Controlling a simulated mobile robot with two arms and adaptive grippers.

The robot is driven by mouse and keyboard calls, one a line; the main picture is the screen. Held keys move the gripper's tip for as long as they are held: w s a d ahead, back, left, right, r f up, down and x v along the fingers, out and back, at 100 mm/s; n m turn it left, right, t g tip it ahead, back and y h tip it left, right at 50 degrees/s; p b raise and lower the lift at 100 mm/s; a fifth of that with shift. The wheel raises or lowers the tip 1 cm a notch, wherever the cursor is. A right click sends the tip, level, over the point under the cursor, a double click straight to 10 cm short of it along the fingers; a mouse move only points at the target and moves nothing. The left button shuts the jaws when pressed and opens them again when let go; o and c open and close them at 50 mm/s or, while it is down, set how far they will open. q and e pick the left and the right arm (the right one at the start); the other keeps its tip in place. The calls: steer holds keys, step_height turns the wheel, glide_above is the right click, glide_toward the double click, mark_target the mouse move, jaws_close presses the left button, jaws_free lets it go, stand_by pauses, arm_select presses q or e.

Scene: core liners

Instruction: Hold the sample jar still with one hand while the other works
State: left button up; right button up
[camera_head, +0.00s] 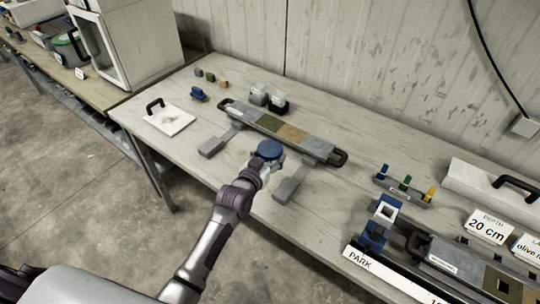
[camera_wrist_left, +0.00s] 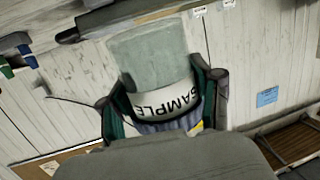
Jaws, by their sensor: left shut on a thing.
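The sample jar shows its round blue lid (camera_head: 270,149) in the head view. In the left wrist view the jar (camera_wrist_left: 150,58) has a pale grey-green body, a white label reading SAMPLE and a ridged blue lid. My left gripper (camera_head: 263,163) is shut around the jar, with one finger on each side of the label in the left wrist view (camera_wrist_left: 160,88). In the head view the jar is in front of the long core tray (camera_head: 225,104); whether it touches the table cannot be told. My right gripper is not in view.
The pale table (camera_head: 230,210) carries a white board with a black handle (camera_head: 169,119), small coloured blocks (camera_head: 210,77) and a rack of coloured pegs (camera_head: 405,188). Grey supports (camera_head: 293,184) flank the jar. A PARK-labelled rail (camera_head: 390,275) and another tray stand at right. A wall closes the back.

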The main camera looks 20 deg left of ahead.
arm_select(q)
steer(key=shift+d, duration=0.1)
steer(key=c, duration=0.8)
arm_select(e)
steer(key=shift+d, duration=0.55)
arm_select(q)
steer(key=shift+s+f, duration=0.1)
steer(key=shift+s, duration=0.2)
steer(key=s+d+f+b, duration=0.2)
steer(key=s+b, duration=0.3)
steer(key=s, duration=0.6)
steer(key=s+a+r+b, duration=0.1)
steer(key=s, duration=0.3)
steer(key=s+a+r+n+y+b, duration=0.1)
steer(key=s+r, duration=0.1)
steer(key=s, duration=0.3)
steer(key=s+a+r+y+b, duration=0.1)
steer(key=s+a+r+b, duration=0.1)
steer(key=s, duration=0.3)
steer(key=shift+r, duration=0.25)
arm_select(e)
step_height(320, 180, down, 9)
